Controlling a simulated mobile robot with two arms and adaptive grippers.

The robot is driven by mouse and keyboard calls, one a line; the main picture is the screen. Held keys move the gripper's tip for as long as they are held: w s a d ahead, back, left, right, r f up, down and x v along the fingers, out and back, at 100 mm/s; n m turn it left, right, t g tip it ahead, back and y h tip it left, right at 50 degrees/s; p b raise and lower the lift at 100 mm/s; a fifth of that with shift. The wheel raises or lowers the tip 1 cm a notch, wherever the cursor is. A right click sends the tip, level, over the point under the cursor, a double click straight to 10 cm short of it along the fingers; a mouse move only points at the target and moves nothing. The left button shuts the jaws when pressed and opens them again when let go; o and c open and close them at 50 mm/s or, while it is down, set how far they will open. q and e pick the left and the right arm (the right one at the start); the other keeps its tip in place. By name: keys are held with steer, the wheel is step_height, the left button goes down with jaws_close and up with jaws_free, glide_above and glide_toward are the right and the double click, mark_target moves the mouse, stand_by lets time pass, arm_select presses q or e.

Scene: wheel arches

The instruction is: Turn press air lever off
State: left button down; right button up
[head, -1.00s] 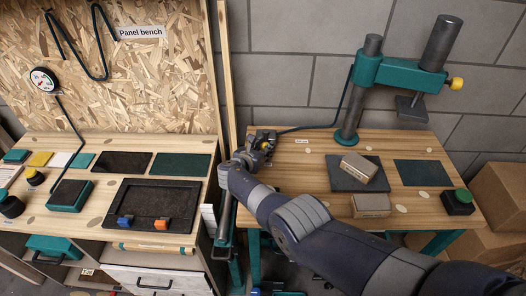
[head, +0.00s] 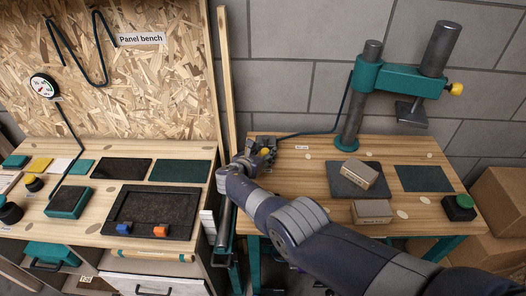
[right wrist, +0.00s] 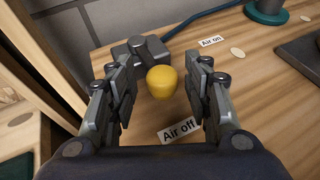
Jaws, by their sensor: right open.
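The press air lever's yellow knob (right wrist: 162,82) stands by its dark grey valve body (right wrist: 140,52) on the wooden press bench. An "Air off" label (right wrist: 179,131) lies nearer my wrist. An "Air on" label (right wrist: 210,42) lies farther back and to the right. My right gripper (right wrist: 160,95) is open, with one finger on each side of the knob and visible gaps between. In the head view the right gripper (head: 262,152) is at the bench's left end, partly covering the valve. The lever's stem is hidden under the knob. My left gripper is not in view.
A dark hose (head: 310,132) runs from valve to press. A wooden post (head: 228,80) and the panel bench (head: 105,235) are close left.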

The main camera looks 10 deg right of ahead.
step_height(320, 180, up, 10)
stand_by(0.9)
stand_by(0.4)
